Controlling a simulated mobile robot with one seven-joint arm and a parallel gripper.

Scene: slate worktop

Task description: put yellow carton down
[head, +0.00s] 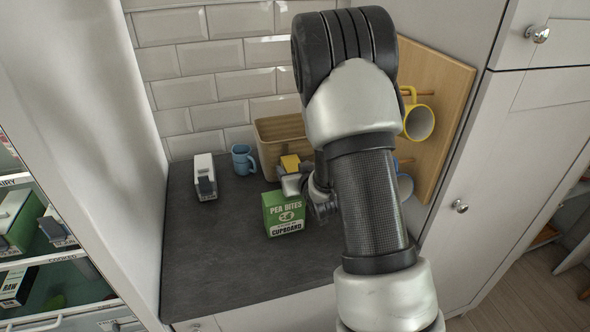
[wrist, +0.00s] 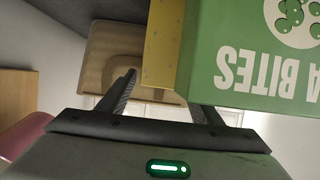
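The yellow carton (head: 290,162) shows in the head view as a small yellow top just beyond my gripper, in front of the wooden bin. In the wrist view the yellow carton (wrist: 160,45) is a narrow speckled strip between my fingers. My gripper (wrist: 165,90) appears shut on it. I cannot tell whether the carton touches the worktop.
The green "PEA BITES" box (head: 284,213) stands close beside my gripper; it also looms in the wrist view (wrist: 250,60). The wooden bin (head: 280,132), a blue mug (head: 243,160) and a white-and-black box (head: 204,178) stand behind. The slate worktop (head: 215,265) is clear at front left.

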